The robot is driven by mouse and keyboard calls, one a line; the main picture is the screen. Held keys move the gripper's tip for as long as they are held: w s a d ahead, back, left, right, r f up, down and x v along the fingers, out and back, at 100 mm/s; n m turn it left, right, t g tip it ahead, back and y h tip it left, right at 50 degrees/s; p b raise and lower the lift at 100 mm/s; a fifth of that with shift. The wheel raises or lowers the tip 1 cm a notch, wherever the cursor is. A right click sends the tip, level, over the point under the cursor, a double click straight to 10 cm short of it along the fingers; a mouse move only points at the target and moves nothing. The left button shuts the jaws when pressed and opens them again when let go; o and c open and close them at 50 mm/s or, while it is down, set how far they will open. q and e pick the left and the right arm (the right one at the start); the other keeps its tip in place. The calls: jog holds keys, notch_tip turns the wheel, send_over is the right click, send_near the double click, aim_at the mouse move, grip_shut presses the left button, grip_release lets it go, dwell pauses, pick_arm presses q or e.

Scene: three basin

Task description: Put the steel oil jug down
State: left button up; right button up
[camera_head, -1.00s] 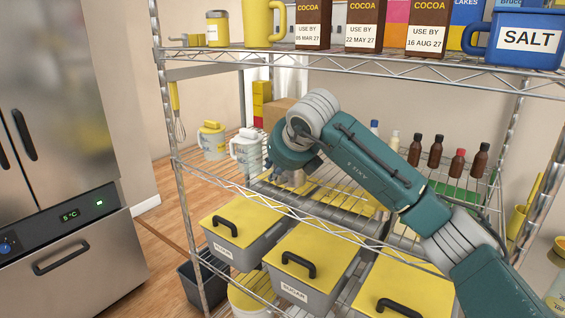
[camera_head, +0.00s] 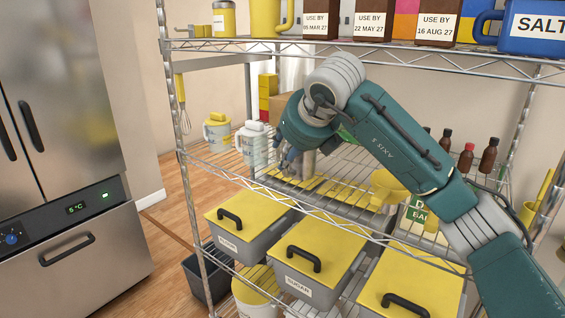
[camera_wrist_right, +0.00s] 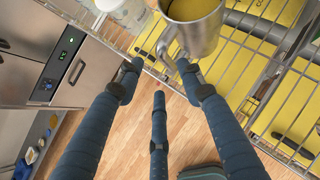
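The steel oil jug (camera_wrist_right: 198,32) is at the top of the right wrist view, with yellow oil inside. It appears to stand on the wire shelf, and its handle points toward my right gripper (camera_wrist_right: 158,72). That gripper's blue-grey fingers are spread, with visible gaps between them and the handle. In the head view my right gripper (camera_head: 289,160) hangs over the middle shelf, and the jug (camera_head: 308,163) is partly hidden beside it. My left gripper does not show.
White jugs (camera_head: 253,146) with measuring marks stand left on the wire shelf (camera_head: 225,172). A yellow bowl (camera_head: 388,186) and a green box (camera_head: 418,213) are at right. Yellow-lidded bins (camera_head: 318,250) fill the shelf below. The upper shelf (camera_head: 350,62) runs above my arm.

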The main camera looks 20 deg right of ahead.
jog(key=v, duration=0.6)
jog(key=shift+b, duration=0.35)
